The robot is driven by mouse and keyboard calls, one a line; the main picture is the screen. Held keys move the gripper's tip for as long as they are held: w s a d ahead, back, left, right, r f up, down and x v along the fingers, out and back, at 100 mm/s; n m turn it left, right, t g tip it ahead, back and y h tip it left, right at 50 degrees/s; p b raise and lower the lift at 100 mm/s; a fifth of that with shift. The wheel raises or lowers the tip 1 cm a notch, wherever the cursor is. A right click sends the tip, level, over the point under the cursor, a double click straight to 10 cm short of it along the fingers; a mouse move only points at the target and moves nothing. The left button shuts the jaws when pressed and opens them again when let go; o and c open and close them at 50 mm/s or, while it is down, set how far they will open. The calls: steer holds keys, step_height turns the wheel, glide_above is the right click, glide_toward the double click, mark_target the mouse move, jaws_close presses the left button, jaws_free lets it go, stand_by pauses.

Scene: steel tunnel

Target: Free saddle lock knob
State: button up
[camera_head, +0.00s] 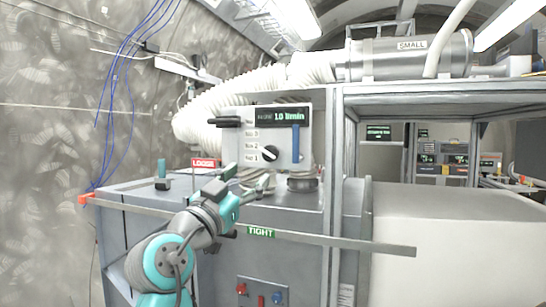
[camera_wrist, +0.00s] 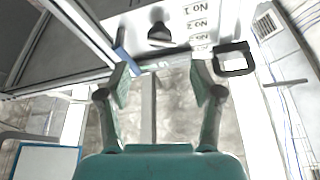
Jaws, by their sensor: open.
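My gripper (camera_head: 258,186) is open in the head view, in front of the grey panel box (camera_head: 312,112) and above the cabinet top. In the wrist view its two fingers (camera_wrist: 160,80) stand apart with nothing between them. A LOOSE sign (camera_head: 206,162) stands behind my arm, and a TIGHT label (camera_head: 262,233) sits on the long front rail (camera_head: 350,243). A small teal-topped block (camera_head: 161,170) stands on the cabinet at left. A dark round part (camera_head: 302,183) sits right of my gripper. I cannot tell which part is the saddle lock knob; my arm hides some of the cabinet top.
The panel box carries a black selector knob (camera_head: 269,153), a blue bar (camera_head: 295,143) and a black handle (camera_wrist: 233,60). A metal frame (camera_head: 334,150) rises at right. A white ribbed hose (camera_head: 235,88) runs behind. Blue cables (camera_head: 112,90) hang at left.

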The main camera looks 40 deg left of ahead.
mark_target(269, 156)
steer(key=x, duration=1)
steer(key=shift+w, duration=0.2)
steer(key=shift+c, duration=0.2)
steer(key=c, duration=1.1)
